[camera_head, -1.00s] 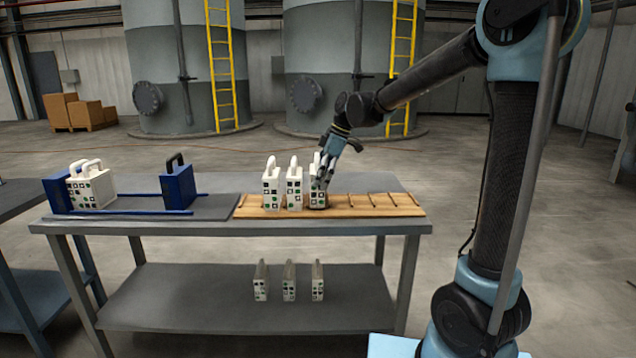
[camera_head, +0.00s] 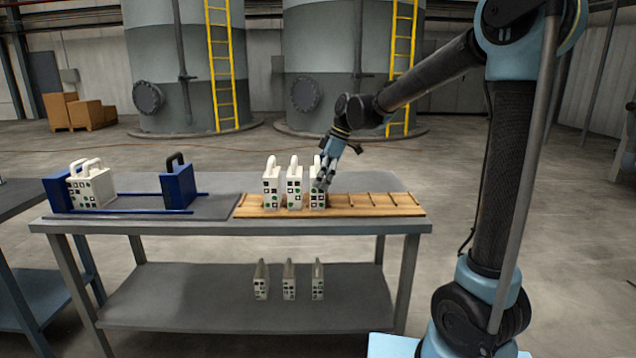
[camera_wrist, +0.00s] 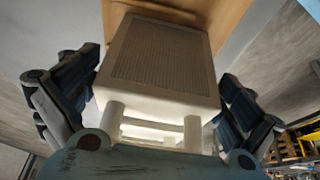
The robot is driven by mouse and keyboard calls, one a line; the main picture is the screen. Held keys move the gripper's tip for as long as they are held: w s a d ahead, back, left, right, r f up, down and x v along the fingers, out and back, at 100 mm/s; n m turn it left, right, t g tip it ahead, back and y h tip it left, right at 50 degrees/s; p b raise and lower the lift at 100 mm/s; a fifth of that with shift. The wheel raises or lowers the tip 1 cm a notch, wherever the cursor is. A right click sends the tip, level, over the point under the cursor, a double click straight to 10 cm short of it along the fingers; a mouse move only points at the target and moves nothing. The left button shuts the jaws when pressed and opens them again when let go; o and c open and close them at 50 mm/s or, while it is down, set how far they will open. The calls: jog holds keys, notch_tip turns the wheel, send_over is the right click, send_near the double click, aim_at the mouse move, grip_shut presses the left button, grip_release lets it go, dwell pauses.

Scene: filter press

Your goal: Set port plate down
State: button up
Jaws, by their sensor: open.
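Three white plates with handles and marker patterns stand upright in the left part of the wooden slotted rack (camera_head: 375,204). My gripper (camera_head: 323,180) is at the rightmost of them, the port plate (camera_head: 316,201). In the wrist view the plate (camera_wrist: 160,60) shows a ribbed face and a white handle, and lies between the fingers of my gripper (camera_wrist: 158,100). The fingers are spread, with gaps on both sides of the plate. Its lower edge in the rack is hidden from the wrist view.
Left on the table is a press with blue end blocks (camera_head: 178,187), rails and white plates (camera_head: 92,188). The rack's right slots are empty. More plates (camera_head: 289,281) stand on the lower shelf (camera_head: 220,310).

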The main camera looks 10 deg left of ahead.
jog(key=v, duration=1.2)
jog(key=s+d+f+m+t, duration=0.1)
jog(key=s+d+f+m, duration=0.1)
jog(key=d, duration=0.4)
jog(key=s+d+f+m, duration=0.1)
jog(key=s+d+m, duration=0.15)
jog(key=d, duration=0.25)
jog(key=s+d+f+m+t+h, duration=0.1)
jog(key=s+d+f+m+h, duration=0.1)
jog(key=s+d+f+m, duration=0.6)
jog(key=s+d+f+m+t+h, duration=0.1)
jog(key=s+d+f+m+h, duration=0.1)
jog(key=s+d+f+m, duration=0.6)
jog(key=s+d+f, duration=0.4)
jog(key=d+f, duration=0.2)
jog(key=d, duration=0.2)
jog(key=shift+d, duration=0.2)
